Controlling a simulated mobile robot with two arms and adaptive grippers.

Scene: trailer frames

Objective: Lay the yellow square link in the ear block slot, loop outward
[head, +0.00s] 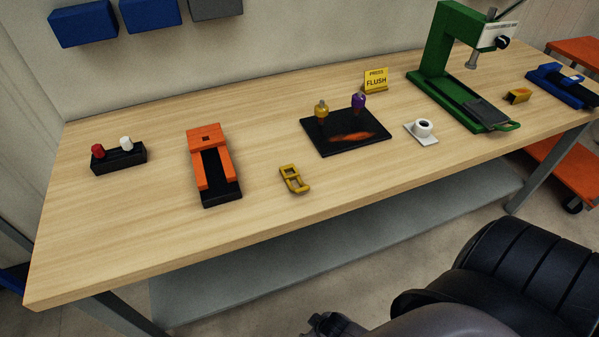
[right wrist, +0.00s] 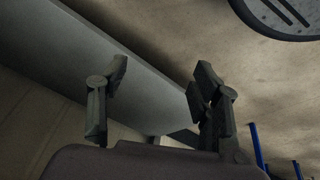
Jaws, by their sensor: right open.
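The yellow link (head: 294,179) lies flat on the bench near its front edge, with a square frame and a bar across it. To its left is an orange block on a black base (head: 222,196), with a black slot running toward the front and a small square hole at the back. It appears to be the ear block, and its slot looks empty. My right gripper (right wrist: 160,80) is open and empty in the right wrist view, away from the link and below the bench top. My left gripper is not in view.
A black box with red and white knobs (head: 119,160) stands at left. A black tray (head: 347,145) with two plugs, a white roll (head: 422,129), a green press (head: 440,75), a yellow bracket (head: 518,95) and a blue vise (head: 560,88) stand rightward. The bench front is clear.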

